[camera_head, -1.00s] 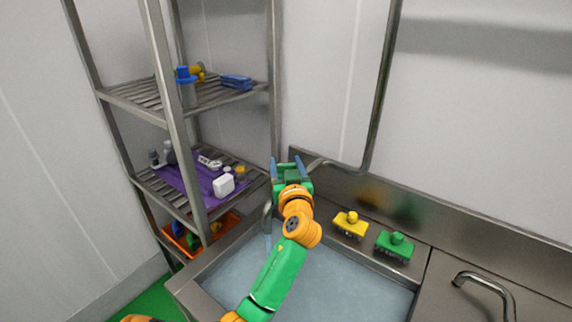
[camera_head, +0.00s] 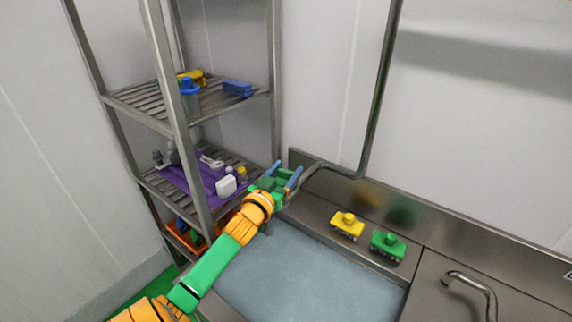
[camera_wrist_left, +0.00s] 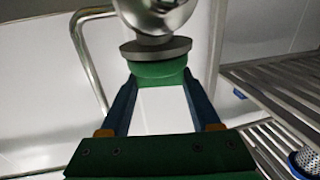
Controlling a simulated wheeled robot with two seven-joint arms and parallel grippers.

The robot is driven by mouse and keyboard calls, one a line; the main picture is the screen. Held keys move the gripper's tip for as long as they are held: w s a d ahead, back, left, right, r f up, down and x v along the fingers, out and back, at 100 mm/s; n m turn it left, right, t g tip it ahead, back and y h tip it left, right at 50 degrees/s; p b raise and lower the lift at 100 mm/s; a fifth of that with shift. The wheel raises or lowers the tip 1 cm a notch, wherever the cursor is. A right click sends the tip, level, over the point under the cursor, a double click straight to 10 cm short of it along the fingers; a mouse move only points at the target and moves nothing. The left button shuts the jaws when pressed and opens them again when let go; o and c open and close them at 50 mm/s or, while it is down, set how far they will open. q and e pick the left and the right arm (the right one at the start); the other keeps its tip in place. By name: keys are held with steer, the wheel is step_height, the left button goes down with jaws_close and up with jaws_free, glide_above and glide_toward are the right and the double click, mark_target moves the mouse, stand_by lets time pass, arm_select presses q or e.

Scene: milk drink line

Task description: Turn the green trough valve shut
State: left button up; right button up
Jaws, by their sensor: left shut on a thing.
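The green trough valve (camera_wrist_left: 157,73) is a round green knob under a grey metal disc on a steel pipe, in the left wrist view. My left gripper (camera_wrist_left: 158,84) has its blue fingers on both sides of the knob and is shut on it. In the head view my left gripper (camera_head: 285,172) is at the bent steel pipe (camera_head: 325,164) above the back left of the trough (camera_head: 340,250). There the gripper and arm hide the valve and the spout. Grey-blue water (camera_head: 310,275) lies in the trough. My right gripper is not in view.
A steel rack (camera_head: 145,105) with bottles and a purple mat (camera_head: 200,192) is close on the left. A steel tap (camera_head: 475,284) is at the right.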

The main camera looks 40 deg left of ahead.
mark_target(284, 173)
arm_select(q)
steer(key=shift+m+t+h, duration=0.3)
steer(key=shift+m+h, duration=0.8)
steer(key=shift+h, duration=0.6)
steer(key=o, duration=1.4)
steer(key=s, duration=0.6)
steer(key=shift+d+f, duration=0.15)
steer(key=shift+d, duration=0.1)
steer(key=shift+s, duration=0.55)
